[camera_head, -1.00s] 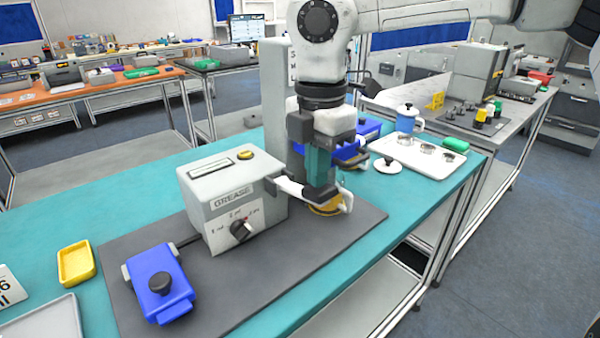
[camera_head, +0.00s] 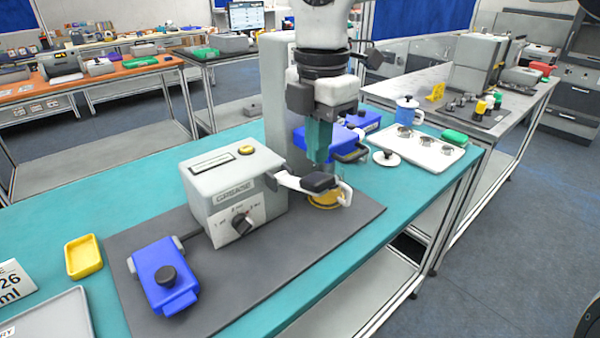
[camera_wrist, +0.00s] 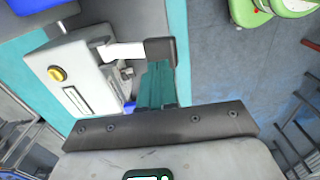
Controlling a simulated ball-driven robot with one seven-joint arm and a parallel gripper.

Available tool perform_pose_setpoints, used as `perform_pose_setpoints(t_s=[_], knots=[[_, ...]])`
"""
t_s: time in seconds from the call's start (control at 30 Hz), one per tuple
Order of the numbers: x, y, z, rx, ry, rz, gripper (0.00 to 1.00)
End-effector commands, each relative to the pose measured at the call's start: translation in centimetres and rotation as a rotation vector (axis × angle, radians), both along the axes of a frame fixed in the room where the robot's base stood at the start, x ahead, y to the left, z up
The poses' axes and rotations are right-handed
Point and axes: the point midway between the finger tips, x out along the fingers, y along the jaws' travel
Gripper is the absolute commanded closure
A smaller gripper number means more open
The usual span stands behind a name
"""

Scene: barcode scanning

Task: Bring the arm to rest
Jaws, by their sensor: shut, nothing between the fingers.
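My gripper (camera_head: 318,158) points down above the grease machine's arm, with its teal fingers together and nothing between them. In the wrist view the closed teal fingers (camera_wrist: 157,90) reach past the dark palm bar. The grey grease machine (camera_head: 222,205), with a dial on its front and a yellow button on top, stands on the dark mat (camera_head: 290,270). Its white arm with a black end (camera_head: 318,183) reaches out just below my fingertips. A clear cup with yellow contents (camera_head: 325,200) stands under that black end, partly hidden.
A blue device with a black knob (camera_head: 167,278) lies at the front left. A yellow tray (camera_head: 83,257) is at the left. Behind my gripper are a blue unit (camera_head: 325,146) and a tall grey column (camera_head: 278,95). A white tray (camera_head: 450,155) and a blue-white mug (camera_head: 407,110) stand at right.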

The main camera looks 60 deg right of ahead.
Motion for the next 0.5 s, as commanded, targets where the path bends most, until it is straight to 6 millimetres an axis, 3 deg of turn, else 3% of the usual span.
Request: perform_pose_setpoints(t_s=[0.2, 0.5], knots=[[0.0, 0.0, 2.4, -0.001, -0.001, -0.001, 1.0], [0.0, 0.0, 2.4, -0.001, 0.0, 0.0, 1.0]])
